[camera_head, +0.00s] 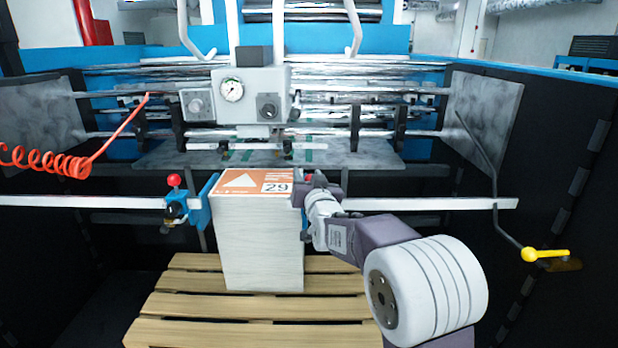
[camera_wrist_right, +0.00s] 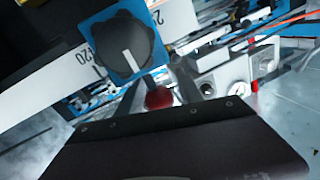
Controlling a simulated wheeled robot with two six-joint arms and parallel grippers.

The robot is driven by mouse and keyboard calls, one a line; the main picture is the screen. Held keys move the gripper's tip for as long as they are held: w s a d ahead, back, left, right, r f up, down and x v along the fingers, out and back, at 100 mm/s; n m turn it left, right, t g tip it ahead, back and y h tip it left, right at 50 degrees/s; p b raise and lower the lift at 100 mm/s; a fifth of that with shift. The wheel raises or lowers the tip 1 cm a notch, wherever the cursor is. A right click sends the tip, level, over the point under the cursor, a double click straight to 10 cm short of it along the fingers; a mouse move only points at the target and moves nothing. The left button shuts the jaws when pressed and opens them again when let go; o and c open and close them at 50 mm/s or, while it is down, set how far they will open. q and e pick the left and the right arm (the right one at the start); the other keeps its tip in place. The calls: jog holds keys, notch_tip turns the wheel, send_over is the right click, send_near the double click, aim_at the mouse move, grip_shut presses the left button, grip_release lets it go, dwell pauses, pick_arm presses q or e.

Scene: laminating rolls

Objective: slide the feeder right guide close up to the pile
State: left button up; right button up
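The pile (camera_head: 258,245) is a tall white stack of sheets with an orange top sheet marked 29, standing on a wooden pallet. My right gripper (camera_head: 308,186) is at the upper right edge of the pile, at rail height, and hides most of the right guide there. In the right wrist view, the right guide (camera_wrist_right: 97,32) is a blue block with a black knob on a white numbered rail. Its red ball (camera_wrist_right: 158,97) shows just beyond the dark edge of my gripper (camera_wrist_right: 165,118). I cannot tell whether the fingers hold it. My left gripper is out of view.
The rail (camera_head: 430,203) runs across at the height of the pile's top. The left guide (camera_head: 198,207), blue with a red ball, is at the pile's left side. A yellow-handled lever (camera_head: 545,254) hangs at the right. A grey gauge box (camera_head: 250,95) is behind the pile.

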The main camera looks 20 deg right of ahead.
jog(key=shift+s, duration=0.1)
jog(key=shift+s, duration=0.35)
jog(key=s+a+b, duration=0.1)
jog(key=s+b, duration=0.1)
jog(key=s, duration=0.6)
jog(key=shift+a, duration=0.2)
